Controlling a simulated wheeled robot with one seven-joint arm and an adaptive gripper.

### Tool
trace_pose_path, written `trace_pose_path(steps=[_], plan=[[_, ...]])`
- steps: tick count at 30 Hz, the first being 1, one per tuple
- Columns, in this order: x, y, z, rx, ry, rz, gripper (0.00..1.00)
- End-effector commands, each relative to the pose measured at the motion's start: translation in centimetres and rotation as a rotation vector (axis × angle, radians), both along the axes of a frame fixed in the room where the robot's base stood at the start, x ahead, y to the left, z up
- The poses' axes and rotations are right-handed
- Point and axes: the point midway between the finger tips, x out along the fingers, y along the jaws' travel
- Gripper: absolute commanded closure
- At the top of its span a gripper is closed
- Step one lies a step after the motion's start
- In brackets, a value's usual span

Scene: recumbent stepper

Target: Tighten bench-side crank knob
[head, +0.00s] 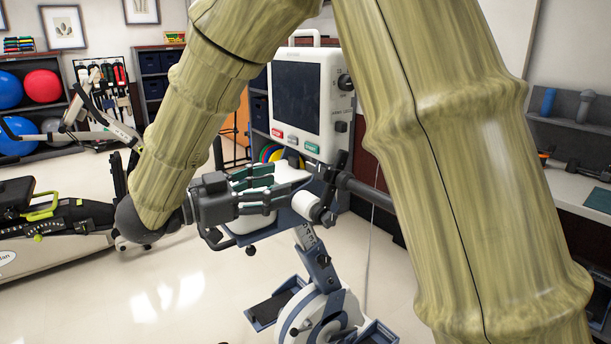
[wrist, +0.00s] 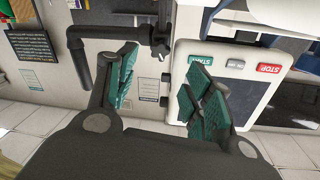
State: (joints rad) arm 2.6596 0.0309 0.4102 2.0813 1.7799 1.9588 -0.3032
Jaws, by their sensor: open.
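My gripper (head: 276,190) is open and empty in front of the white console machine. Its green-padded fingers also show in the wrist view (wrist: 160,85), spread apart with a gap between them. A white and blue crank unit (head: 322,305) stands low below the gripper. A small dark knob (head: 323,259) sits on its upright post, and another dark knob (head: 251,250) shows to the left. I cannot tell which is the bench-side crank knob. In the wrist view, a black bar with a clamp (wrist: 158,45) lies beyond the gap. Nothing is held.
The white console (head: 297,95) with a dark screen stands behind the gripper. A black handlebar (head: 365,190) and white cylinder (head: 308,206) are close to the fingers. A recumbent stepper (head: 60,225) is at left. Shelves with balls (head: 42,85) stand behind. Floor at lower left is clear.

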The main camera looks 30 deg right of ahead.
Motion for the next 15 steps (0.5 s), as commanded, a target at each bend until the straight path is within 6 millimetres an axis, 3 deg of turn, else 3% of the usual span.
trace_pose_path(steps=[9, 15], plan=[[-0.2, -5.3, -0.1, 0.003, 0.000, -0.002, 0.49], [-0.3, -7.7, -0.1, 0.001, 0.002, -0.001, 0.49]])
